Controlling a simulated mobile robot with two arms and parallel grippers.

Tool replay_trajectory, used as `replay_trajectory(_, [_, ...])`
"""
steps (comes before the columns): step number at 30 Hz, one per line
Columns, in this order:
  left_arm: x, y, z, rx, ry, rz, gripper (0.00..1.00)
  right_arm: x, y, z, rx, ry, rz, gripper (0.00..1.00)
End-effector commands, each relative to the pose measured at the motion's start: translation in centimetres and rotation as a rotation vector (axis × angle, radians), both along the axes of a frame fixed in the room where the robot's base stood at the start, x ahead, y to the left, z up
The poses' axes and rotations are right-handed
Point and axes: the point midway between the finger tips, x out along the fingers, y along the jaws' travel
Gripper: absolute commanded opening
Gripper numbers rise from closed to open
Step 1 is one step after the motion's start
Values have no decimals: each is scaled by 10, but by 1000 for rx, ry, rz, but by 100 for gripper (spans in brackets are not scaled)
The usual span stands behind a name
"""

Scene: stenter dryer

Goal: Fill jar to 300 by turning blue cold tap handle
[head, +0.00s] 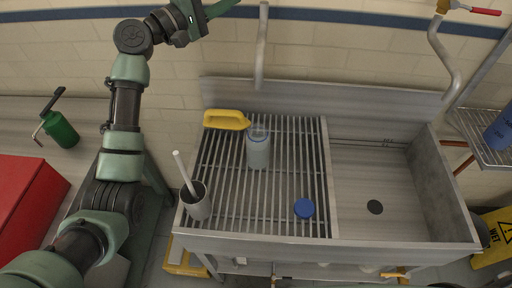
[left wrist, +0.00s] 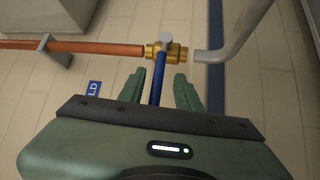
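The clear jar (head: 258,152) with a blue rim stands upright on the slatted drainboard, below the spout (head: 261,48). Its marks and level are too small to read, and I see no stream from the spout. In the left wrist view, the blue cold tap handle (left wrist: 159,78) sticks out from a brass valve (left wrist: 165,52) between a copper pipe and the grey spout pipe. My left gripper (left wrist: 159,92) is open, with one finger on each side of the handle and gaps visible. In the head view its fingertips are hidden beyond the top edge. My right gripper is not in view.
On the drainboard are a blue lid (head: 304,208), a yellow-handled tool (head: 226,120) and a grey cup (head: 198,204) with a white stick. The sink basin (head: 372,180) at right is empty. A red tap handle (head: 486,12) is at the upper right. A green bottle (head: 61,130) stands left.

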Motion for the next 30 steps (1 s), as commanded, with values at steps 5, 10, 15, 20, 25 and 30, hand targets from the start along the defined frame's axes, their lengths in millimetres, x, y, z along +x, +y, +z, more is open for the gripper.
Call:
replay_trajectory(5, [-7, 11, -2, 0, -2, 3, 34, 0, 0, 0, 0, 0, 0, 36])
replay_trajectory(10, [-19, 28, -5, 0, -3, 3, 34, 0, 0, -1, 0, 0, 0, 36])
replay_trajectory(15, [-30, 44, -8, 1, -4, 2, 34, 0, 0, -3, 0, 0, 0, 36])
replay_trajectory(20, [-40, 59, -10, 0, -3, 2, 34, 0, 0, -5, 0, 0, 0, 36])
replay_trajectory(25, [-44, 64, -11, -1, -3, 1, 34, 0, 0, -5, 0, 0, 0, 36])
replay_trajectory(30, [-44, 64, -11, -1, -3, 1, 34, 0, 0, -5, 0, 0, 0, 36])
